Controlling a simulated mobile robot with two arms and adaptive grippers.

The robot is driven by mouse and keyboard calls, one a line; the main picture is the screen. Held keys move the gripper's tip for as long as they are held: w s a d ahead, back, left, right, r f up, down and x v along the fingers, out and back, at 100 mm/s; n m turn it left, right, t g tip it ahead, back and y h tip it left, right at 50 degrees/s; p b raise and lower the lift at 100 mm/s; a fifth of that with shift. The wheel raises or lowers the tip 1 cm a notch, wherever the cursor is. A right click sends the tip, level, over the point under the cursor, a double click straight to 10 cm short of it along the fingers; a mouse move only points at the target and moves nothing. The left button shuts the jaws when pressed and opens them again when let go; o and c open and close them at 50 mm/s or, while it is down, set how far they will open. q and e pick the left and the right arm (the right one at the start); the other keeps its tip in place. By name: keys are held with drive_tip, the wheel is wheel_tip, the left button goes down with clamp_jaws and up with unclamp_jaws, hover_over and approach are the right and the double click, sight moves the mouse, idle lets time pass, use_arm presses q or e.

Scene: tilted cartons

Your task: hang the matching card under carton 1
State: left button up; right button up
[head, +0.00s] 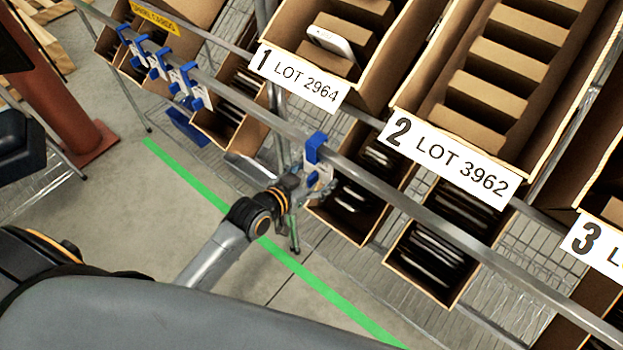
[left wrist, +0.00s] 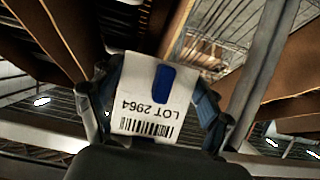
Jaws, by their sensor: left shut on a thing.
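Carton 1 (head: 345,62) is tilted on the upper rack, with a white label (head: 298,78) reading "1 LOT 2964". A white card with a blue hook (head: 316,147) is at the front rail (head: 400,205), below and right of that label. In the left wrist view the card (left wrist: 140,105) reads "LOT 2964" upside down, above a barcode. My left gripper (head: 305,187) is shut on the card, its fingers at both sides. The hook overlaps the rail; I cannot tell whether it rests on it. My right gripper is not in view.
Several cards with blue hooks (head: 160,65) hang at the rail's left end. Carton 2 (head: 480,95), labelled "2 LOT 3962", stands to the right, and a label (head: 598,243) starting with "3" beyond it. Lower cartons (head: 430,255) stand behind the rail. A green line (head: 300,270) crosses the floor.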

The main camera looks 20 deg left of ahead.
use_arm(q)
drive_tip(key=shift+w, duration=0.2)
drive_tip(key=shift+d+f, duration=0.1)
drive_tip(key=shift+f, duration=0.05)
drive_tip(key=shift+f+b, duration=0.45)
drive_tip(key=shift+f, duration=0.15)
drive_tip(key=shift+f, duration=0.1)
drive_tip(key=o, duration=1.1)
drive_tip(key=v, duration=1.2)
